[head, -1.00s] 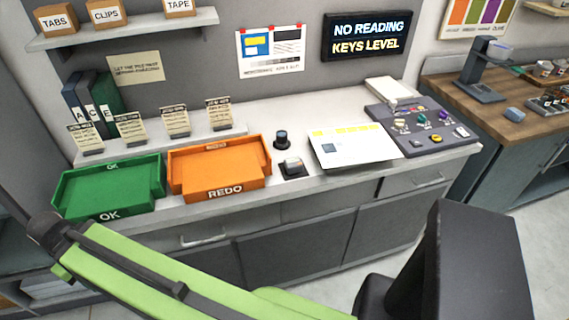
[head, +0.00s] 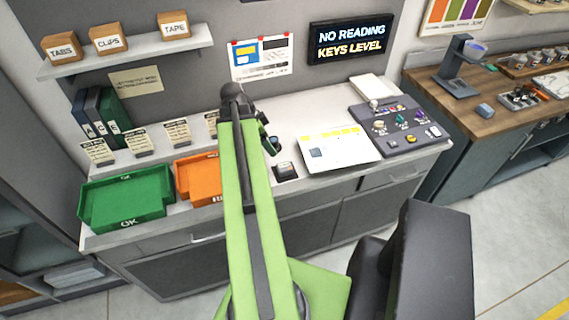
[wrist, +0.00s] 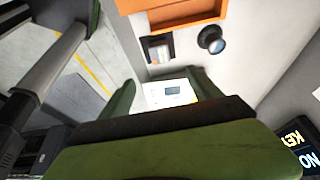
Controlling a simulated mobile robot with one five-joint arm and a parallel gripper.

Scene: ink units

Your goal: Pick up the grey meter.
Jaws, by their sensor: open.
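The small grey meter (head: 285,169) with a pale top sits on a black base on the worktop, right of the orange REDO tray. In the wrist view the meter (wrist: 159,48) shows beyond my fingertips, near the worktop edge. My gripper (wrist: 165,92) is open and empty, with its two green fingers apart over the white sheet in that view. In the head view my gripper (head: 270,146) is mostly behind my green arm, above the worktop just left of the meter. Its height above the worktop is hard to tell.
A dark round lens-topped piece (wrist: 211,40) stands close to the meter. The orange tray (head: 185,180) and green OK tray (head: 125,198) are to the left. A white sheet (head: 338,150) and a control panel (head: 400,128) with knobs are to the right.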

